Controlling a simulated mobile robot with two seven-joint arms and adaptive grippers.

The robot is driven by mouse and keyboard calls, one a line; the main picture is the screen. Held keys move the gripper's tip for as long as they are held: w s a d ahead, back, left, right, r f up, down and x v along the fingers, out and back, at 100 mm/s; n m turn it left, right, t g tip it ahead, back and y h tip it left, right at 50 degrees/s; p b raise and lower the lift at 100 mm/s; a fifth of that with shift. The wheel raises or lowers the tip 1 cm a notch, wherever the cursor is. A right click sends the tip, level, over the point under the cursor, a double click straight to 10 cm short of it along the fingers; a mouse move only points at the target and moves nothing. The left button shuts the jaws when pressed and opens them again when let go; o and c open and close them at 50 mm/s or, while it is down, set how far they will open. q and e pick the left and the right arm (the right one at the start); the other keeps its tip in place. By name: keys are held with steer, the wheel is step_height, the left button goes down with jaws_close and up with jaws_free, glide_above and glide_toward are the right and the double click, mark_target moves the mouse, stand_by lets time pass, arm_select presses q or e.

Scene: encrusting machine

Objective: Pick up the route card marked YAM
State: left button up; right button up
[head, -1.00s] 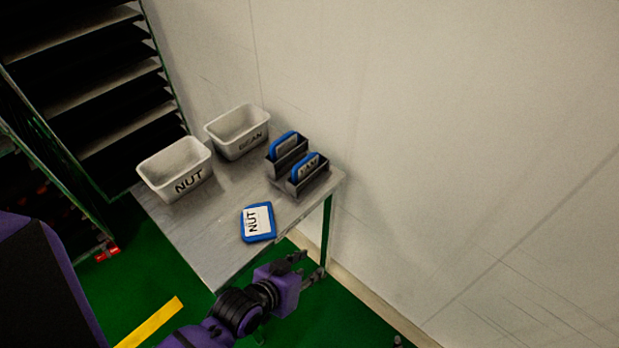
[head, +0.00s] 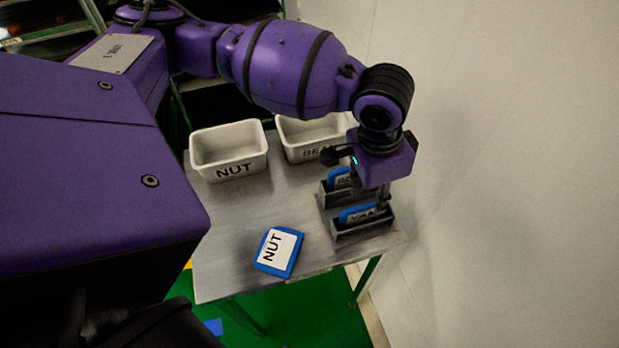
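The blue-edged route card marked YAM (head: 362,214) stands in the front slot of a dark grey holder (head: 362,232) near the table's right edge. A second blue card (head: 341,179), its label partly covered, stands in the slot behind. A blue card marked NUT (head: 278,252) lies flat on the table in front. My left gripper (head: 358,184) is above the holder, its fingers spread apart and nothing seen between them. One finger points left; the other reaches down beside the right end of the YAM card. I cannot tell whether it touches. My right gripper is out of view.
A white bin marked NUT (head: 230,170) and another white bin (head: 306,152), its label partly hidden by my arm, stand at the table's back. The grey table (head: 228,262) is bare at front left. A pale wall (head: 510,180) stands close at right.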

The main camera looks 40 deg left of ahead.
mark_target(365, 205)
arm_select(q)
steer(key=shift+w+a+f, duration=0.2)
steer(key=shift+a, duration=0.1)
steer(key=f, duration=0.7)
steer(key=shift+w+a+b, duration=0.1)
steer(key=shift+a+b, duration=0.2)
steer(key=shift+b, duration=0.05)
steer(key=shift+r, duration=0.15)
jaws_close()
